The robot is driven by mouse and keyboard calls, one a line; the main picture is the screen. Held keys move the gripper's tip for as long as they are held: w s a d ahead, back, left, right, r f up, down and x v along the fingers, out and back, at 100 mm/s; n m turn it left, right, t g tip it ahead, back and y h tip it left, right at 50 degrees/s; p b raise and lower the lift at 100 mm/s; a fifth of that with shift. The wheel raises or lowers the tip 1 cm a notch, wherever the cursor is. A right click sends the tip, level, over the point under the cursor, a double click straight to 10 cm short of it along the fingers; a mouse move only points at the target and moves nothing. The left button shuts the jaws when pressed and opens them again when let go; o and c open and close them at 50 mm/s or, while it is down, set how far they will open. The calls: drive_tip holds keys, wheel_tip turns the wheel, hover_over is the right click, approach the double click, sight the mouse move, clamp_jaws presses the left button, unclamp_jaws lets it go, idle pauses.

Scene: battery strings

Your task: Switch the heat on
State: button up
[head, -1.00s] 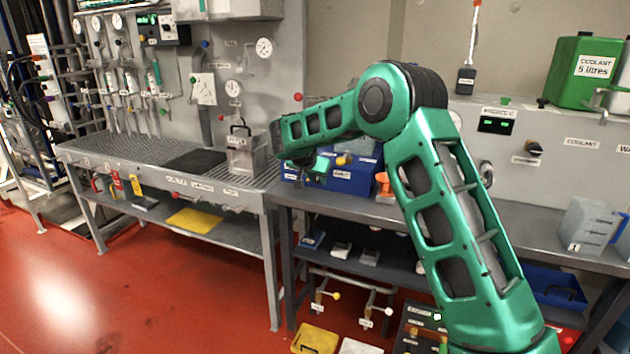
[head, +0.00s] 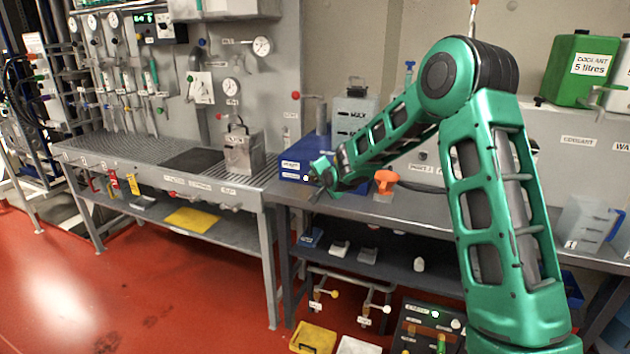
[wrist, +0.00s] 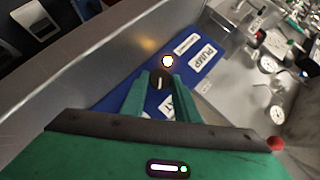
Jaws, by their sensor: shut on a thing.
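My gripper (head: 322,172) is at the front of the blue box (head: 292,158) on the right-hand bench. In the wrist view its two green fingers (wrist: 160,82) are shut on a dark round knob (wrist: 160,77) with a pale pointer line. The line runs roughly along the fingers. A small lamp (wrist: 167,61) beside the knob glows white with an orange rim; it also shows as a bright dot in the head view (head: 306,178). A label partly hidden between the fingers cannot be read; no "heat" marking is legible.
A label reading PUMP (wrist: 203,56) is on the same blue face. An orange object (head: 386,181) stands on the bench to the right of my gripper. A metal container (head: 243,150) stands left of the box. A green coolant can (head: 580,68) is at the back right.

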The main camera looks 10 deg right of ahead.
drive_tip(key=shift+a+f+m+t+y, duration=0.1)
drive_tip(key=shift+m+t+y, duration=0.2)
drive_tip(key=shift+t+y, duration=0.1)
idle(0.4)
drive_tip(key=o, duration=1)
drive_tip(key=shift+s, duration=0.1)
drive_tip(key=v, duration=1)
drive_tip(key=shift+s, duration=0.3)
